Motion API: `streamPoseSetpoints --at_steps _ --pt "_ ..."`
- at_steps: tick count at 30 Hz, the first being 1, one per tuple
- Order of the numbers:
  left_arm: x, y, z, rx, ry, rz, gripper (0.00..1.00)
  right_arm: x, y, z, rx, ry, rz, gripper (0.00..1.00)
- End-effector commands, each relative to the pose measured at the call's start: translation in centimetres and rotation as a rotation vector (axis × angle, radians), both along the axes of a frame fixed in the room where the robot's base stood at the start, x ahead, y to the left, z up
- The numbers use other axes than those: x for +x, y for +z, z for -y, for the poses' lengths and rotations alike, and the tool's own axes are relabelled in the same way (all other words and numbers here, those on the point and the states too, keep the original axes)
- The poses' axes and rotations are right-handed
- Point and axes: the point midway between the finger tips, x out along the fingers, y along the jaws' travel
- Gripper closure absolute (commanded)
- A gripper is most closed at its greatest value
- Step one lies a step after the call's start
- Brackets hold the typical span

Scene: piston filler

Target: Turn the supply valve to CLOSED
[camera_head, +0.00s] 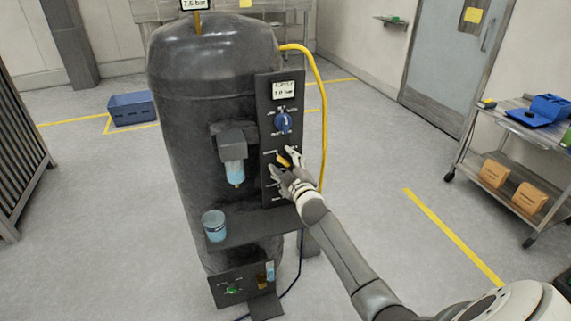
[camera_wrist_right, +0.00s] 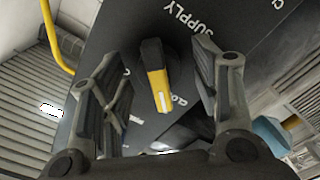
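The supply valve has a yellow and black lever handle. In the head view the handle (camera_head: 284,161) sits on the dark panel (camera_head: 268,110) of the black tank, partly hidden by my right gripper (camera_head: 281,161). In the right wrist view the handle (camera_wrist_right: 159,88) is between the two fingers of my right gripper (camera_wrist_right: 155,62), with a gap on each side. The gripper is open around it. The word SUPPLY is printed on the panel (camera_wrist_right: 140,25) beside the handle; other lettering is partly hidden. My left gripper is not in view.
A blue knob (camera_head: 283,122) is above the valve on the same panel. A yellow hose (camera_head: 321,90) runs down the panel's right side. A blue cup (camera_head: 214,225) stands on the shelf (camera_head: 262,232) below. A wheeled cart (camera_head: 515,155) is at right; the floor between is clear.

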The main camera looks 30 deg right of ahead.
Motion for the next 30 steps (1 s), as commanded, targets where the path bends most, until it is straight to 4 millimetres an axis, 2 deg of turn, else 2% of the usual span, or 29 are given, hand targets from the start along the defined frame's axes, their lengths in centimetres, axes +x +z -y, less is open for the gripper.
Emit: streamPoseSetpoints --at_steps 7,11,16,24,30 --pt "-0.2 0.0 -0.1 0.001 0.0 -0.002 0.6 -0.1 0.0 0.0 0.001 0.0 0.0 0.43" --pt "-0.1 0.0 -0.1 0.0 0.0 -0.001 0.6 -0.9 -0.1 -0.2 0.001 0.0 -0.001 0.43" --pt "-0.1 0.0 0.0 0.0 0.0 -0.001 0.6 -3.3 -0.1 -0.8 0.001 0.001 -0.001 0.43" --pt "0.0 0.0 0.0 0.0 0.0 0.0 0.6 -8.3 -0.1 -2.0 0.001 0.001 -0.002 0.43" --pt "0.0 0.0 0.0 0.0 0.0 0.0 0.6 -10.8 -0.1 -2.6 0.002 0.001 0.0 0.43"
